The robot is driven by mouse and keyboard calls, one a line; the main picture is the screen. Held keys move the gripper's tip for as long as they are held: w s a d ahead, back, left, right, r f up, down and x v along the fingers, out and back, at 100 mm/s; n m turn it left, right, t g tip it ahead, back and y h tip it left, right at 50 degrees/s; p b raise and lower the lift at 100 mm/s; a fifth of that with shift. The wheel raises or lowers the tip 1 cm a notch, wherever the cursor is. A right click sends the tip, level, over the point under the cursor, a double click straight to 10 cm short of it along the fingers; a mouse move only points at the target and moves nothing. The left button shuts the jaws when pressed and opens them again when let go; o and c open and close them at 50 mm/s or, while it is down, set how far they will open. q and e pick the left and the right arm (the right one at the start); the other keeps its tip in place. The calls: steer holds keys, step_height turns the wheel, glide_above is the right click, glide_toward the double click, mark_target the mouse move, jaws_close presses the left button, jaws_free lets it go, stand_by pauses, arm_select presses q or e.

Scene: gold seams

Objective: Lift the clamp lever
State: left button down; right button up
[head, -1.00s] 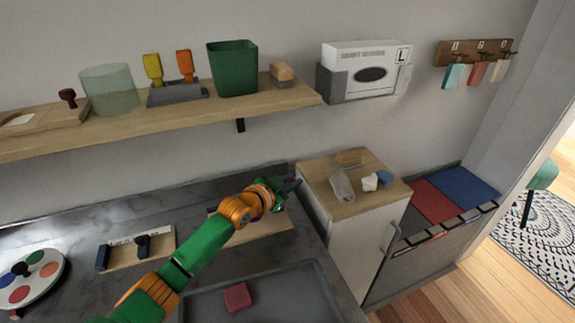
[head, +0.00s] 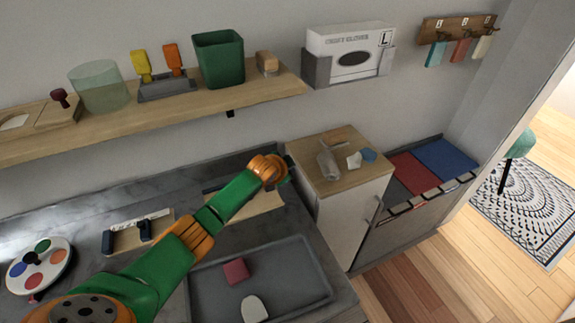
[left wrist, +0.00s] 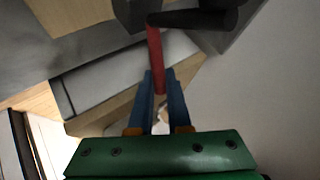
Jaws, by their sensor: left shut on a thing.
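In the left wrist view, a red lever (left wrist: 155,50) runs down from black clamp parts (left wrist: 205,17) at the top of the picture. The blue fingers of my left gripper (left wrist: 160,73) stand on both sides of the lever's lower end and are shut on it. In the head view, my left gripper (head: 286,165) is at the back right of the counter, mostly hidden by my own orange wrist. A wooden board (head: 255,204) lies below the wrist. The clamp cannot be made out in the head view. My right gripper is in neither view.
A wooden-topped cabinet (head: 349,184) stands just right of the gripper, with small items on top. A grey tray (head: 305,285) holding a red block (head: 236,271) and a pale piece (head: 254,308) lies in front. A shelf (head: 190,112) runs above the counter.

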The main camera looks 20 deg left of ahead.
arm_select(q)
steer(key=shift+f, duration=0.1)
steer(key=c, duration=0.9)
jaws_free()
steer(key=shift+o, duration=0.2)
steer(key=shift+s+r+p, duration=0.25)
steer(key=shift+r+p, duration=0.05)
steer(key=shift+r, duration=0.05)
steer(key=p+v, duration=0.1)
steer(key=v, duration=0.5)
steer(key=shift+s, duration=0.15)
